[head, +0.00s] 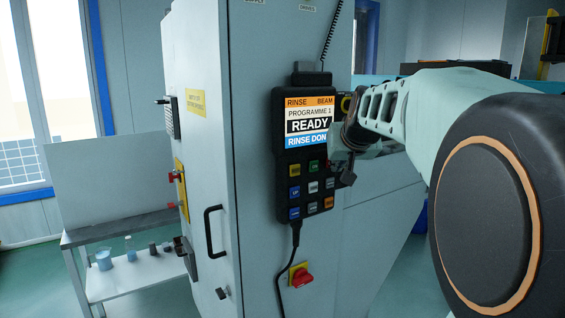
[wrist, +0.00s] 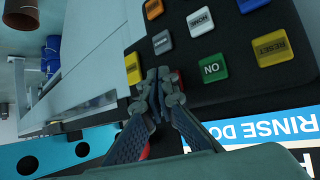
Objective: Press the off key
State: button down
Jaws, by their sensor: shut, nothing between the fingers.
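The black hand-held panel (head: 282,130) hangs on the grey cabinet; its screen (head: 308,122) reads "READY". Below are rows of coloured keys. In the wrist view the green ON key (wrist: 213,68) and yellow RESET key (wrist: 271,48) are clear. A red key (wrist: 181,78) beside ON is mostly hidden behind my fingers; its label cannot be read. My gripper (wrist: 160,74) is shut and empty, its tips over or beside the red key. I cannot tell whether they touch it. In the head view my gripper (head: 345,172) covers the panel's right edge.
White HOME (wrist: 200,22), grey (wrist: 163,42) and orange (wrist: 153,8) keys lie close to my fingertips. A cable (head: 290,250) hangs below the panel near a red rotary switch (head: 301,277). A black door handle (head: 210,230) juts out at left.

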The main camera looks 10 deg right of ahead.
jog(key=shift+w+a, duration=0.1)
jog(key=shift+w, duration=0.05)
dwell(0.5)
jog(key=shift+s+d+b, duration=0.3)
jog(key=shift+s+b, duration=0.2)
jog(key=shift+s, duration=0.3)
jog(key=s, duration=0.1)
jog(key=s+d+b, duration=0.1)
jog(key=s, duration=0.1)
jog(key=s+b, duration=0.1)
jog(key=shift+s+d+r, duration=0.1)
jog(key=shift+s+d, duration=0.3)
jog(key=shift+w+r, duration=0.1)
